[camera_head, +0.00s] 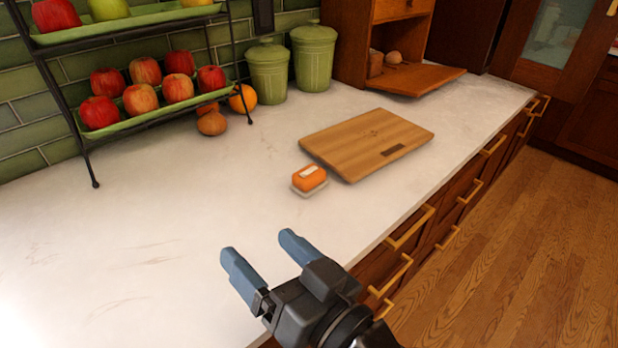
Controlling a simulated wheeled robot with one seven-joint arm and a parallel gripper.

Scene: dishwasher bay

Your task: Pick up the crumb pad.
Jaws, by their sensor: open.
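A small orange block with a pale label on top, which looks like the crumb pad (309,177), lies on the white countertop. A pale layer or dish shows under it (313,190). It sits just left of the near-left corner of a wooden board. My gripper (264,252) is at the lower middle, over the counter's front part, nearer to me than the orange block and apart from it. Its two blue fingers are spread with nothing between them.
The wooden cutting board (345,143) lies beside the orange block. A two-tier fruit rack (150,115) stands at the back left, with green canisters (314,58) and an open wooden bread box (415,77) behind. The left counter is clear. The counter edge drops to drawers (410,228).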

